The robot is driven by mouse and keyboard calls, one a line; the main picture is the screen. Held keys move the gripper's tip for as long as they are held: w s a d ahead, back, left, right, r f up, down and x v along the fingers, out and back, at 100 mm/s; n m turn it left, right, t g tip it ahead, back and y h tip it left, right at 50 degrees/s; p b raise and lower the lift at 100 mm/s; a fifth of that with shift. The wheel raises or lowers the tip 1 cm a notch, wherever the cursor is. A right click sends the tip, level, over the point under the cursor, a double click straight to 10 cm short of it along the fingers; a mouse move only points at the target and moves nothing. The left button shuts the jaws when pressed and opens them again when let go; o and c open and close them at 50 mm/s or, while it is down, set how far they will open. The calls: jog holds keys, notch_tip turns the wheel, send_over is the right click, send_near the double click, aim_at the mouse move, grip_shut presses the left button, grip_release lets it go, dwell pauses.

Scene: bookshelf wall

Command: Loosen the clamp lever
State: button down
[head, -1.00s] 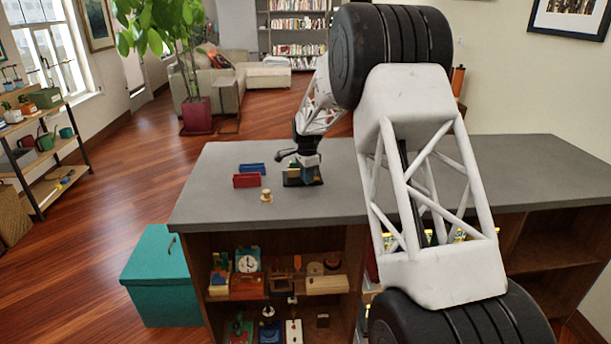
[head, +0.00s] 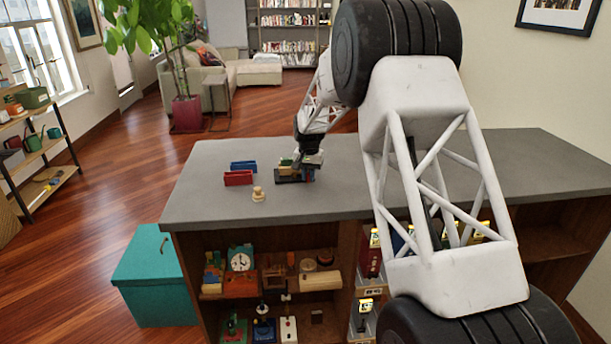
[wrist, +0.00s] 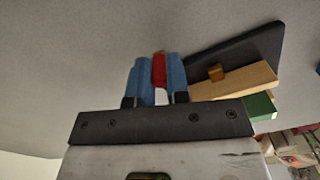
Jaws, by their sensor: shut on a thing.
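In the wrist view, my gripper (wrist: 157,62) has its two blue fingers closed on a narrow red piece, which looks like the clamp lever (wrist: 159,72). Most of the lever is hidden between the fingers. Beside them, on the right, is the clamp fixture, with a dark base plate (wrist: 240,52), a pale wooden bar (wrist: 235,82), a small brass-coloured piece (wrist: 216,72) and a green block (wrist: 260,107). In the head view, my gripper (head: 306,172) is down at the fixture (head: 286,171) on the grey counter. The lever cannot be made out there.
Left of the fixture on the counter (head: 350,200) stand a blue holder (head: 243,167), a red holder (head: 238,178) and a small wooden peg-like piece (head: 258,194). Shelves below hold several objects. A teal box (head: 150,280) stands on the floor. The counter's front left is clear.

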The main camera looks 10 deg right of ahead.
jog(key=shift+d+n, duration=0.3)
jog(key=shift+n, duration=0.4)
jog(key=c, duration=1.1)
grip_release()
jog(key=shift+r, duration=3.95)
